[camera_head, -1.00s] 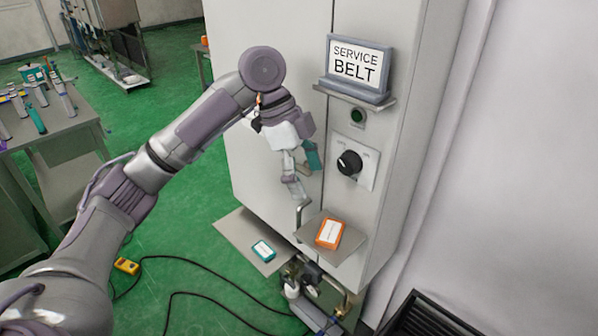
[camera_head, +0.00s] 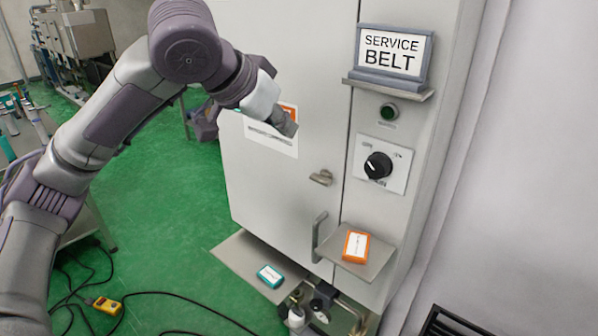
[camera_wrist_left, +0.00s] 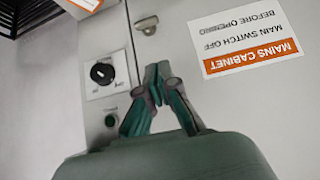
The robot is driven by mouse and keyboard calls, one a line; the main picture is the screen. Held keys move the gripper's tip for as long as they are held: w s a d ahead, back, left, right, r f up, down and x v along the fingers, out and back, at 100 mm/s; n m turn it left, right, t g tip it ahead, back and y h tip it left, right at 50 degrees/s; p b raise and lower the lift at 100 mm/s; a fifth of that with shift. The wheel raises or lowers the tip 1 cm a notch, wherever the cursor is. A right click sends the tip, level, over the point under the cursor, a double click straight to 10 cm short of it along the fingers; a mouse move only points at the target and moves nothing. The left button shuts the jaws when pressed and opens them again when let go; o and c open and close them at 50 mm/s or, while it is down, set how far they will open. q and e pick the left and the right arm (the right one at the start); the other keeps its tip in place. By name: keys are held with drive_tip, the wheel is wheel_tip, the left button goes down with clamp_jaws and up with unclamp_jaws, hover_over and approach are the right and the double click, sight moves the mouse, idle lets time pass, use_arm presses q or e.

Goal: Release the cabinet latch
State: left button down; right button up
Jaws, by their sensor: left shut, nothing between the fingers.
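The cabinet latch (camera_head: 321,177) is a small metal turn piece on the grey cabinet door (camera_head: 300,70), near the door's right edge. It also shows in the left wrist view (camera_wrist_left: 146,26), beyond my fingertips. A bar handle (camera_head: 319,237) sits below it. My left gripper (camera_head: 287,127) is shut and empty, up and left of the latch, apart from it. In the left wrist view its dark green fingers (camera_wrist_left: 160,70) meet at the tips. My right gripper is in neither view.
A warning label (camera_head: 272,140) is partly hidden behind my left gripper. Right of the door are a black rotary switch (camera_head: 378,165), a green button (camera_head: 389,112) and a SERVICE BELT sign (camera_head: 393,52). A small shelf (camera_head: 375,262) with an orange box (camera_head: 356,246) juts out below.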

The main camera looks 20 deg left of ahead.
use_arm(q)
drive_tip(key=p, duration=0.2)
hover_over(321, 180)
drive_tip(key=a, duration=0.2)
wheel_tip(321, 180, down, 7)
drive_tip(key=shift+s+a+r, duration=0.1)
drive_tip(key=shift+r, duration=0.05)
wheel_tip(321, 180, down, 3)
drive_tip(key=shift+r, duration=0.15)
drive_tip(key=shift+f+p, duration=0.3)
drive_tip(key=shift+f, duration=0.45)
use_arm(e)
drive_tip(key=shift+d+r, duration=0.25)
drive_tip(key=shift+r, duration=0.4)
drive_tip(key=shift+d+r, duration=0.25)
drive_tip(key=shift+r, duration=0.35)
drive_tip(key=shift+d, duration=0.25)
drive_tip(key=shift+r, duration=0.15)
